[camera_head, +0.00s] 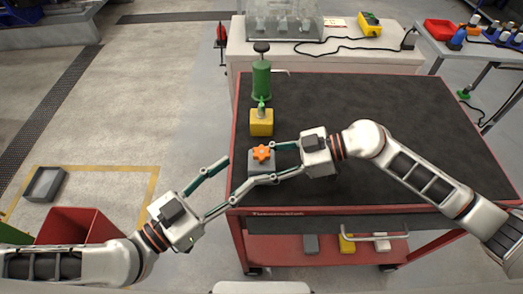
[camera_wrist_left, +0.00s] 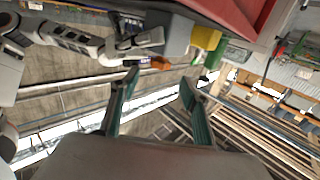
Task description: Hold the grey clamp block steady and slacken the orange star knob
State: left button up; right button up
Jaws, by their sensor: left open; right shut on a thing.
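The grey clamp block (camera_head: 255,172) sits at the left edge of the dark table top, with the orange star knob (camera_head: 262,153) on it. My right gripper (camera_head: 271,163) reaches in from the right and is shut on the block, its fingers on either side. My left gripper (camera_head: 230,182) is open and empty, to the left of and a little nearer than the knob, apart from it. In the left wrist view the knob (camera_wrist_left: 160,63) shows beyond and between the open fingertips (camera_wrist_left: 159,80), with the grey block (camera_wrist_left: 172,35) behind it.
A yellow block (camera_head: 261,123) and a green cylinder (camera_head: 261,80) stand behind the clamp block along the table's left side. The red-edged table top (camera_head: 400,120) is clear to the right. A red bin (camera_head: 75,225) is on the floor at left.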

aim_at(255, 158)
pick_arm(q)
jog(key=x, duration=0.9)
jog(key=shift+w+d, duration=0.15)
jog(key=c, duration=1.1)
